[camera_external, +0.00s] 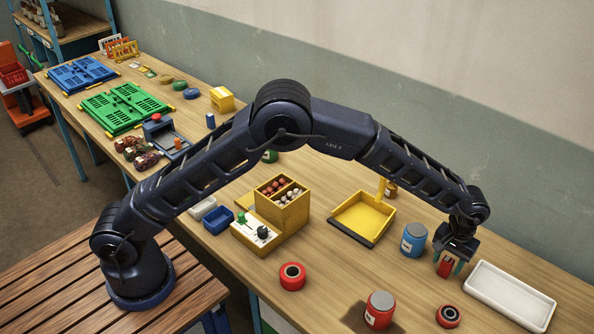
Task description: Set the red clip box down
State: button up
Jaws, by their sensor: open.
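The red clip box (446,268) is a small red block at the right of the table, just left of the white tray (510,291). My gripper (448,264) points down over it, with its greenish fingertips on either side of the box. The gripper is open. The box appears to be at the tabletop, but the fingers partly cover it, and I cannot tell whether they touch it.
A blue can (413,240) stands close to the left of my gripper. A yellow dustpan (363,217) lies farther left. A red jar (379,310), a red ring (292,276) and a red-and-black roll (448,315) are nearer the front.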

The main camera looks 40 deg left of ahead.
aim_at(448, 260)
notch_tip(448, 260, up, 10)
jog(key=shift+f, duration=0.25)
jog(key=s+a+r+t, duration=0.1)
jog(key=a+r, duration=0.8)
jog(key=a, duration=0.5)
jog(key=a+r, duration=1)
jog(key=a, duration=0.4)
jog(key=s+a+r+t, duration=0.1)
jog(key=s+a+r, duration=0.15)
jog(key=a, duration=0.35)
jog(key=s+a+r, duration=0.2)
jog(key=s+a, duration=0.2)
jog(key=a, duration=0.1)
jog(key=s+a+r+t, duration=0.1)
jog(key=s+a, duration=1.1)
jog(key=a, duration=0.2)
jog(key=s+a+f, duration=0.3)
jog(key=s+a, duration=0.1)
jog(key=s, duration=0.4)
jog(key=s+a+f+t, duration=0.1)
jog(key=s+a+f, duration=0.2)
jog(key=s+a, duration=0.2)
jog(key=s, duration=0.3)
jog(key=shift+a+t, duration=0.3)
